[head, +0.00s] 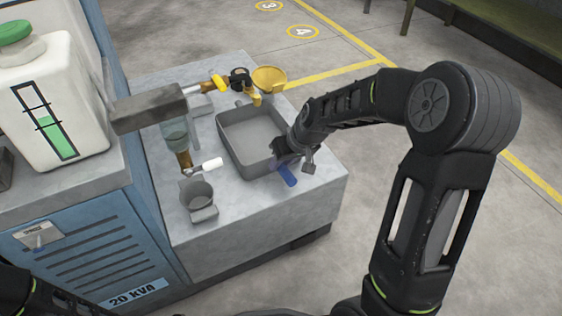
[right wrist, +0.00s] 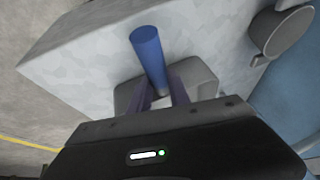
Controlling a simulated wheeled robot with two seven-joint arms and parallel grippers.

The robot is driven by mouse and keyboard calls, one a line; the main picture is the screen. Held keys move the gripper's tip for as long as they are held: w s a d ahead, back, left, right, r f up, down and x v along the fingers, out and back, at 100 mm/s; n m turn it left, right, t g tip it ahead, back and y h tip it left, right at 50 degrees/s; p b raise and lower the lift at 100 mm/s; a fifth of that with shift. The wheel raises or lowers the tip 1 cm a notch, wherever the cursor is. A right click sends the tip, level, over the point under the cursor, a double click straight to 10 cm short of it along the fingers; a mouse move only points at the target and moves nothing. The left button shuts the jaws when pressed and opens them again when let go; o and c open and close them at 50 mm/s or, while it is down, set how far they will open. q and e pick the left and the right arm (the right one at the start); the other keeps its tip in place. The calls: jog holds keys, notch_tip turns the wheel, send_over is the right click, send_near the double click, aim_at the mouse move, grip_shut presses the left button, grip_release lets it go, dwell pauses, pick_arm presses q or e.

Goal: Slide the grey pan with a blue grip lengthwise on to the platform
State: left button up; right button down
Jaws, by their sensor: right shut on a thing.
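The grey pan (head: 248,133) is a shallow rectangular tray on the grey platform (head: 290,215), lying lengthwise from back to front. Its blue grip (head: 286,174) sticks out at the near right corner. My right gripper (head: 288,155) is at the pan's near right end, next to the blue grip, and partly hides that end. My left gripper is not in view.
A clear vessel with a brass tap and white handle (head: 210,164) hangs left of the pan. A yellow funnel (head: 270,78) is behind it. A blue cabinet (head: 95,245) carries a white tank (head: 60,105). The platform's near right is clear.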

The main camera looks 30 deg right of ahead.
dwell(0.3)
jog(key=c, duration=1.1)
grip_release()
jog(key=shift+f, duration=0.1)
jog(key=shift+c, duration=0.2)
jog(key=p+v, duration=0.3)
jog(key=v, duration=0.5)
